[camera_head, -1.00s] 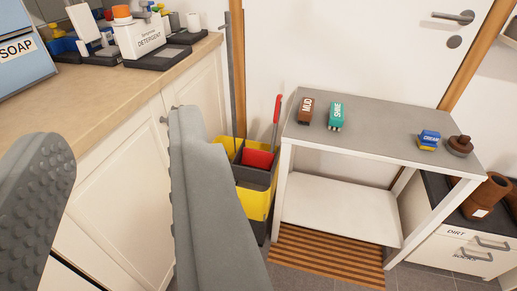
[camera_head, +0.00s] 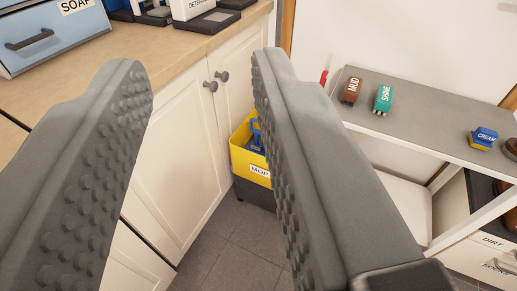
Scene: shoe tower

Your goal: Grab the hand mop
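My gripper (camera_head: 197,70) is open and empty, with its two grey studded fingers wide apart in the foreground. A yellow bin labelled MOP (camera_head: 243,152) stands on the floor past the right finger, which hides its right side. A blue item (camera_head: 257,136) shows inside the bin, partly hidden by that finger. A red handle tip (camera_head: 324,76) shows beyond the right finger, beside the grey table; the rest of it is hidden. I cannot tell which of these is the hand mop.
White cabinets (camera_head: 176,150) with round knobs stand under a wooden counter (camera_head: 120,70) at left, with a blue SOAP box (camera_head: 50,35) on it. Dark floor tiles (camera_head: 222,235) are clear between the fingers.

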